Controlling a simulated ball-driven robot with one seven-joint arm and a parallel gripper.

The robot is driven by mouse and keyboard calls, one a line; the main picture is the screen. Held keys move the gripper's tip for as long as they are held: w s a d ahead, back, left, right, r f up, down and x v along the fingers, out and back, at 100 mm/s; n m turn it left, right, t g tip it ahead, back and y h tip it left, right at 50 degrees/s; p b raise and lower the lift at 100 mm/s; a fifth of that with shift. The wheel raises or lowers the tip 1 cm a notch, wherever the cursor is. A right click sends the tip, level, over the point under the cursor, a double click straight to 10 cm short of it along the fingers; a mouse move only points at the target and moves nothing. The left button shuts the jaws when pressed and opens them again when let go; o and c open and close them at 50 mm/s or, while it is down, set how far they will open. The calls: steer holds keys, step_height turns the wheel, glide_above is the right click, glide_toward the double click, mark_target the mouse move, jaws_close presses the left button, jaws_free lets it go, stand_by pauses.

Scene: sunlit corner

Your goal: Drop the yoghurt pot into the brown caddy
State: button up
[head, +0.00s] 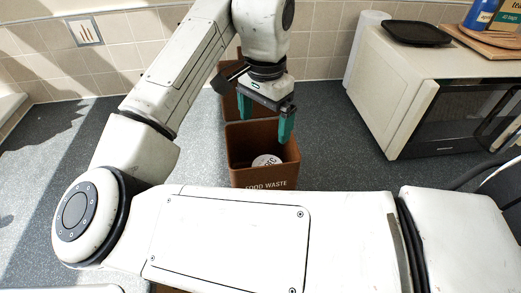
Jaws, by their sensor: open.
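The brown caddy (263,184), lettered "FOOD WASTE", stands on the grey worktop in the middle of the head view. Its lower front is hidden behind my arm. A round white thing with dark lettering (267,161), which looks like the yoghurt pot, lies inside the caddy. Only its top shows. My gripper (266,125) has green fingers and is above the caddy's back part. The fingers are spread apart with nothing between them.
A cream microwave (400,75) with a black tray (415,32) on top is at the right. A paper roll (366,40) stands beside it. The worktop (330,150) between caddy and microwave is clear.

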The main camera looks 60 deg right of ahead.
step_height(320, 180, up, 10)
steer(key=shift+f, duration=0.2)
stand_by(0.6)
